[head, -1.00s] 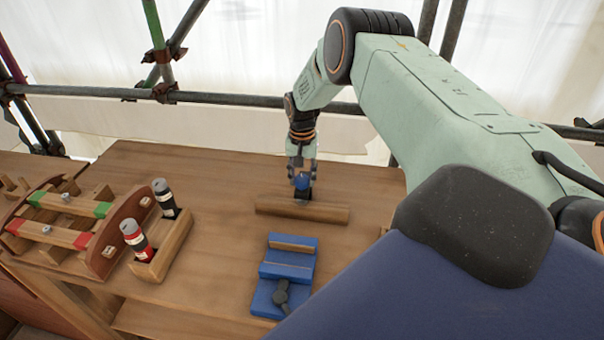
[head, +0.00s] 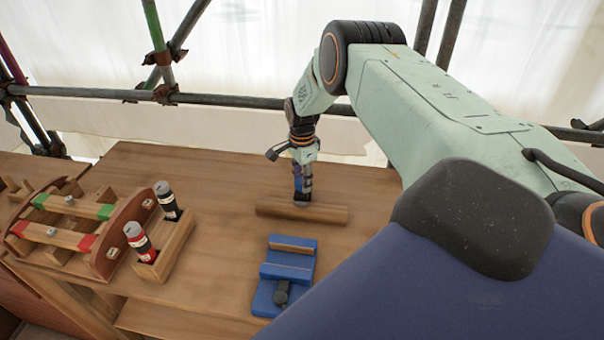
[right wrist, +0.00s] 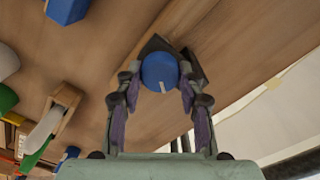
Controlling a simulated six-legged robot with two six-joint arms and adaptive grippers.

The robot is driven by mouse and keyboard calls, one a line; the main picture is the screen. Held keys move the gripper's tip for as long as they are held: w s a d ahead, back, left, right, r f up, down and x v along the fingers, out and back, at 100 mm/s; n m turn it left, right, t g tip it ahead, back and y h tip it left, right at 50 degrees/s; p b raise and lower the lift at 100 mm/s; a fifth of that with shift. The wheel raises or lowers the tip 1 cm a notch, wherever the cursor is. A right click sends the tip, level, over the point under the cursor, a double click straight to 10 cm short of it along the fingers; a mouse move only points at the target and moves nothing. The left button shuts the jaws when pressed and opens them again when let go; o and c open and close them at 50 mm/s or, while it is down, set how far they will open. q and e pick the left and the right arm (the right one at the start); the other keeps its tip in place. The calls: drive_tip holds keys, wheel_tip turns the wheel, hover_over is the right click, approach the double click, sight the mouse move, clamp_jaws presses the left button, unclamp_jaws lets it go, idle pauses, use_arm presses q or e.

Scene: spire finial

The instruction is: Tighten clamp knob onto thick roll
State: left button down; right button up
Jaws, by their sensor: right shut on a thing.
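The clamp knob (right wrist: 159,72) is blue with a white mark, seen from above in the right wrist view. It sits over a dark angular clamp body (right wrist: 194,66). My right gripper (right wrist: 159,78) is shut on the knob, one finger at each side. In the head view the right gripper (head: 302,196) points down at a long wooden bar-like piece (head: 330,214) at the back of the bench. I cannot tell whether this piece is the thick roll. My left gripper is not in view.
A blue vise-like block (head: 289,258) with a dark handle stands in front on the wooden bench (head: 215,215). Scaffold pipes run behind.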

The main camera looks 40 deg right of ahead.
drive_tip(key=shift+w+r+m+p, duration=0.1)
drive_tip(key=shift+m+p, duration=0.1)
drive_tip(key=shift+m, duration=0.75)
drive_tip(key=shift+w+r+m+p, duration=0.1)
drive_tip(key=shift+m+p, duration=0.05)
drive_tip(key=shift+m, duration=0.8)
drive_tip(key=o, duration=1.2)
drive_tip(key=shift+s+f, duration=0.1)
drive_tip(key=shift+s, duration=0.05)
wheel_tip(320, 180, up, 12)
